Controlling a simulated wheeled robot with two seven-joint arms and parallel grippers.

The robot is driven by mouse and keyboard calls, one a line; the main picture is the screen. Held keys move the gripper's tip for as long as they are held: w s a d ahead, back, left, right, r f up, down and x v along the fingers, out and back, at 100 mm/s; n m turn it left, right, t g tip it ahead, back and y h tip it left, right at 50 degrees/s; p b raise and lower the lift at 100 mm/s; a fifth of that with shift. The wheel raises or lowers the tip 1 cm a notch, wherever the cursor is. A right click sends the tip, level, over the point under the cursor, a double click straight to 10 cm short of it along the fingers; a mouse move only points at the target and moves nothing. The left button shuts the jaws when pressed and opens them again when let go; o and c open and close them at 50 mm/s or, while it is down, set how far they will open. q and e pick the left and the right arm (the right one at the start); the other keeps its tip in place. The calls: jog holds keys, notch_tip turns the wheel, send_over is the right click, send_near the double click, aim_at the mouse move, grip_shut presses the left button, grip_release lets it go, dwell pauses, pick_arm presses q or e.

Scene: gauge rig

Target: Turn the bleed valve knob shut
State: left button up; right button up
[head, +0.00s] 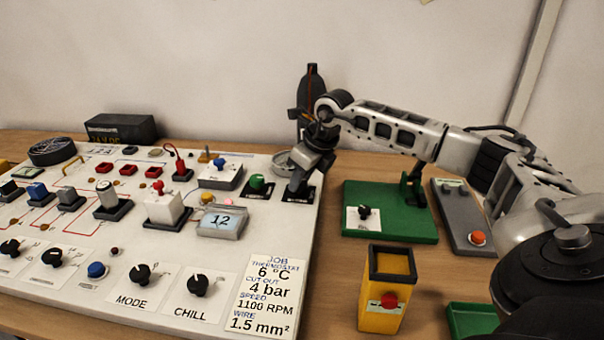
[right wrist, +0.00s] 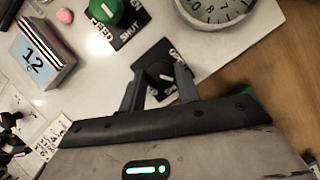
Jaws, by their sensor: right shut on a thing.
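My right gripper (head: 298,186) reaches down to the right edge of the white panel. In the right wrist view, its two fingers (right wrist: 158,82) are shut on a dark knob (right wrist: 160,71), one finger on each side. The knob stands on a black plate whose lettering is mostly hidden by the fingers; I take it for the bleed valve knob. My left gripper is out of view.
A round gauge (right wrist: 216,8) stands close behind the gripped knob. A small display (head: 221,221) reading 12 is nearby on the white panel (head: 215,262). Right of the panel are a green board (head: 410,228), a yellow box (head: 381,312) and a grey box (head: 457,215).

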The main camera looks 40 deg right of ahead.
jog(key=m+h, duration=0.1)
jog(key=m, duration=0.2)
jog(key=shift+a+m, duration=0.15)
jog(key=shift+m, duration=0.15)
jog(key=shift+m+h+b, duration=0.45)
jog(key=shift+m+h, duration=0.45)
jog(key=shift+m, duration=0.9)
jog(key=o, duration=1)
jog(key=shift+c, duration=0.2)
jog(key=v, duration=1.6)
jog(key=shift+w+b, duration=0.25)
jog(key=shift+b, duration=0.05)
jog(key=shift+a+r, duration=0.1)
jog(key=shift+a, duration=0.05)
